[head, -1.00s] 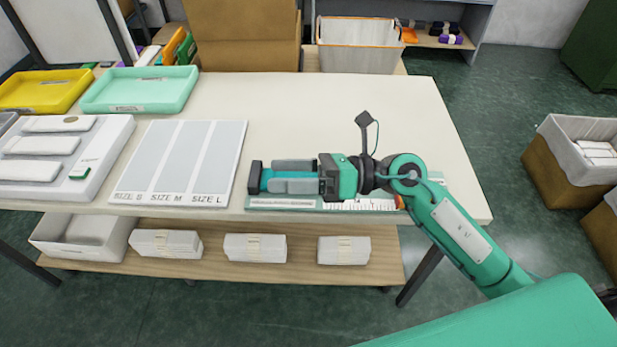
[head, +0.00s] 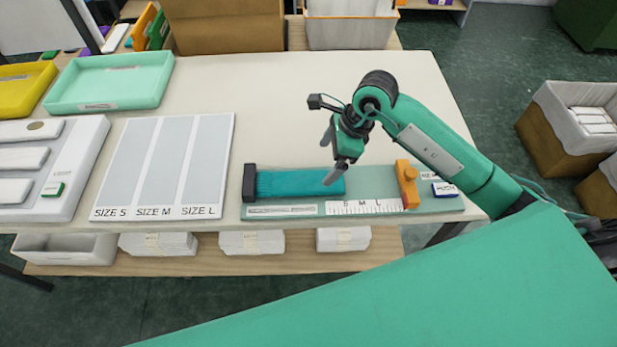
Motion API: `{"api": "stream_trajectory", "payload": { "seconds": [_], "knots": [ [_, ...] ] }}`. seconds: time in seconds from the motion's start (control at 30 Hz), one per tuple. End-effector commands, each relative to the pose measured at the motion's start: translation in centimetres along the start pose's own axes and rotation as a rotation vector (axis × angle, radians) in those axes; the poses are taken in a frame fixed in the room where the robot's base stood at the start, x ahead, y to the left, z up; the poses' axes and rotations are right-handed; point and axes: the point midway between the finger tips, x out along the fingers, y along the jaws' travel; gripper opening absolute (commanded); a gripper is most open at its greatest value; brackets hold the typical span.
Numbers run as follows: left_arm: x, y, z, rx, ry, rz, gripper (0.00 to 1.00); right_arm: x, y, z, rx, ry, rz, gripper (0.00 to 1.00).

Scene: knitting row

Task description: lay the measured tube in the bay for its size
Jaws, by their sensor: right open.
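A teal ribbed tube (head: 296,183) lies flat on the green measuring board (head: 382,178). Its left end is at the black end stop (head: 249,184). Its right end is near the S mark of the printed scale (head: 365,207), partly behind my gripper. An orange slider (head: 406,184) stands further right, apart from the tube. My right gripper (head: 331,160) is open and empty, fingers tilted down at the tube's right end; I cannot tell if it touches. The sorting board has three empty bays: SIZE S (head: 128,170), SIZE M (head: 166,170) and SIZE L (head: 204,170).
A white case with several pads (head: 70,165) lies left of the sorting board. A mint tray (head: 108,102) and a yellow tray (head: 22,100) stand behind. A blue-labelled block (head: 445,189) is at the measuring board's right end. The table middle (head: 270,115) is clear.

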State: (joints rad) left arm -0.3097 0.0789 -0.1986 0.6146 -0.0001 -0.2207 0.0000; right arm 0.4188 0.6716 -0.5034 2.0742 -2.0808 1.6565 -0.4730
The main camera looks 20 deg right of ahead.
Motion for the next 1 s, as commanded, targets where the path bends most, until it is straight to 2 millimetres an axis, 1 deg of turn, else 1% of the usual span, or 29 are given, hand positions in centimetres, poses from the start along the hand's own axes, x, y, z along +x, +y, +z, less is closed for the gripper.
{"api": "stream_trajectory", "payload": {
  "seconds": [0.03, 0.07, 0.17, 0.27, 0.33, 0.4, 0.5, 0.6, 0.7, 0.87, 1.0],
  "knots": [
    [-0.4, 0.1, 0.7, 0.000, -0.010, 0.001, 0.36, 0.8, 0.1, 0.1, 0.001, 0.000, 0.005, 0.89],
    [-0.5, 0.1, 1.0, 0.000, -0.013, 0.001, 0.36, 1.3, 0.1, 0.1, 0.002, -0.001, 0.004, 0.89],
    [-0.7, 0.1, 1.0, 0.001, -0.014, 0.001, 0.36, 2.6, 0.1, 0.1, 0.000, -0.002, 0.002, 0.89],
    [-0.7, -0.1, 0.1, 0.002, -0.002, -0.001, 0.36, 3.3, 0.1, 0.0, 0.000, -0.001, 0.002, 0.89],
    [-0.9, -0.3, -1.1, 0.002, 0.011, -0.003, 0.36, 3.6, 0.1, 0.0, 0.001, -0.001, 0.002, 0.89],
    [-1.4, -0.4, -2.1, 0.002, 0.026, -0.004, 0.36, 4.1, 0.2, 0.0, 0.001, -0.003, 0.004, 0.89],
    [-2.2, -0.5, -2.8, 0.002, 0.035, -0.005, 0.36, 5.4, 0.3, -0.2, 0.003, -0.002, 0.006, 0.89],
    [-2.7, -0.5, -2.7, 0.002, 0.033, -0.004, 0.36, 6.9, 0.4, -0.4, 0.002, -0.003, 0.004, 0.89],
    [-2.9, -0.4, -2.1, 0.002, 0.025, -0.003, 0.36, 8.0, 0.3, -0.5, 0.002, -0.003, 0.002, 0.89],
    [-2.9, -0.2, -1.1, 0.002, 0.012, -0.002, 0.36, 8.6, 0.3, -0.5, -0.001, -0.002, 0.000, 0.89],
    [-2.9, -0.2, -0.9, 0.002, 0.010, -0.002, 0.36, 8.6, 0.3, -0.6, -0.001, -0.002, 0.000, 0.89]
  ]
}}
